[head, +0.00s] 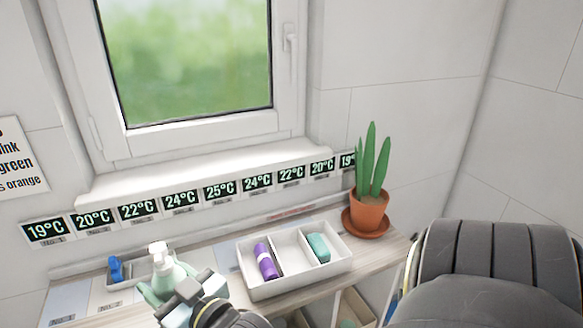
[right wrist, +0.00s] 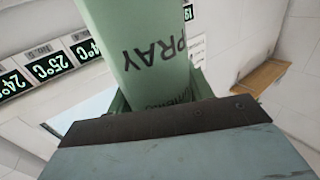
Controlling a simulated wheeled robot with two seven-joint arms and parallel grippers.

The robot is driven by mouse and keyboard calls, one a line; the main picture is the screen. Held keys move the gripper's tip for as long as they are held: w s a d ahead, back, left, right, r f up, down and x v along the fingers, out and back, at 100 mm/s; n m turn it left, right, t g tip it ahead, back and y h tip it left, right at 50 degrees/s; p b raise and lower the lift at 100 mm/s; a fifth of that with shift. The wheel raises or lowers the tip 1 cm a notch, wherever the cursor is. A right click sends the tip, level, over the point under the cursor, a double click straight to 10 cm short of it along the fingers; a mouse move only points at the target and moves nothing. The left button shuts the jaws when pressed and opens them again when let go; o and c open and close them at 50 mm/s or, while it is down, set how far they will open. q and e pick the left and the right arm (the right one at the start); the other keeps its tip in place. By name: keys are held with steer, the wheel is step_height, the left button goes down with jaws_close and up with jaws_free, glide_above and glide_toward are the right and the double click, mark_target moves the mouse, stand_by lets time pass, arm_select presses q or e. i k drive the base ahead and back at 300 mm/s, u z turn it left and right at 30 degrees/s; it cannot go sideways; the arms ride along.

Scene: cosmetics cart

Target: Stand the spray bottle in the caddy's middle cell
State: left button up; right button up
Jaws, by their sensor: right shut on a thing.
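The spray bottle (head: 160,258) is pale green with a white nozzle and stands roughly upright in the head view. My right gripper (head: 168,284) is shut around its body, left of the caddy. In the right wrist view the bottle (right wrist: 150,60) fills the upper middle, with "PRAY" lettering readable. The bottle's base is hidden in the head view. The white caddy (head: 296,284) sits on the shelf. A purple bottle (head: 265,262) is in its left cell and a teal item (head: 318,247) in its right cell. The middle cell between them looks empty. My left gripper is out of view.
A blue item (head: 116,268) stands in a small grey holder behind and left of the bottle. A potted cactus (head: 369,210) stands right of the caddy. Temperature labels (head: 181,199) run along the wall behind. The wooden shelf (head: 378,252) is bare at its front right.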

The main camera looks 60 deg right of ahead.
mark_target(293, 264)
steer(key=k, duration=1.25)
steer(key=u, duration=0.1)
steer(key=i, duration=0.5)
steer(key=z, duration=0.65)
steer(key=i, duration=0.7)
steer(key=z, duration=0.05)
